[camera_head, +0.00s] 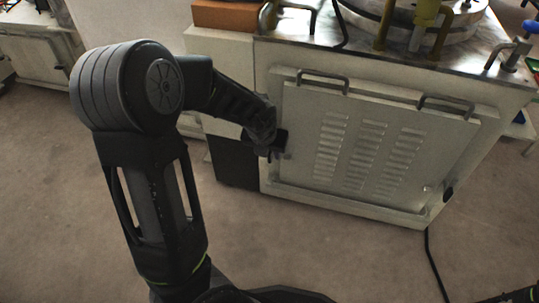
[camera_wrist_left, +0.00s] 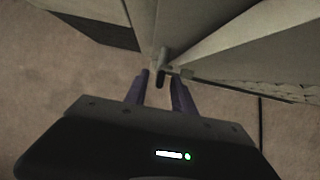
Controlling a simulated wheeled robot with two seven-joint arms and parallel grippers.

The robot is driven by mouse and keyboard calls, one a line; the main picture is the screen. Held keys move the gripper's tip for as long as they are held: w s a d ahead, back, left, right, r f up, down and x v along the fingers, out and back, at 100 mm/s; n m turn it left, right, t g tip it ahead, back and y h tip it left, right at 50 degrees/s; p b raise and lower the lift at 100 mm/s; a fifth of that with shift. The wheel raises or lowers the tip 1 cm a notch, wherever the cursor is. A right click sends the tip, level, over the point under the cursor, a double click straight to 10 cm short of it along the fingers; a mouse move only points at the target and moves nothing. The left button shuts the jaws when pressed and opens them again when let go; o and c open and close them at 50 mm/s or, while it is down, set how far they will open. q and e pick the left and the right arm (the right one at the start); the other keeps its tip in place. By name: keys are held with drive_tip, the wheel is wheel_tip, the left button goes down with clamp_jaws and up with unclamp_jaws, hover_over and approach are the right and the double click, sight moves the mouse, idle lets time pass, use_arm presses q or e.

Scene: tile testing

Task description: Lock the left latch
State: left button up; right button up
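The left latch (camera_wrist_left: 162,72) is a small grey lever at the left edge of the white louvered panel (camera_head: 300,110). In the left wrist view it sits at or just beyond my fingertips, roughly between them. My left gripper (camera_head: 281,150) is at the panel's left edge in the head view, where it hides the latch. The wrist view shows its two dark fingers (camera_wrist_left: 160,85) apart, with a gap between them; contact with the latch cannot be told.
The cabinet has a metal top (camera_head: 370,54) with pipes and a round vessel. Two dark handles (camera_head: 323,80) stick out at the panel's top edge. A dark fitting (camera_head: 448,193) is at the lower right. A black cable (camera_head: 432,262) lies on open carpet.

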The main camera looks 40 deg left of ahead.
use_arm(q)
drive_tip(key=shift+c, duration=0.5)
clamp_jaws()
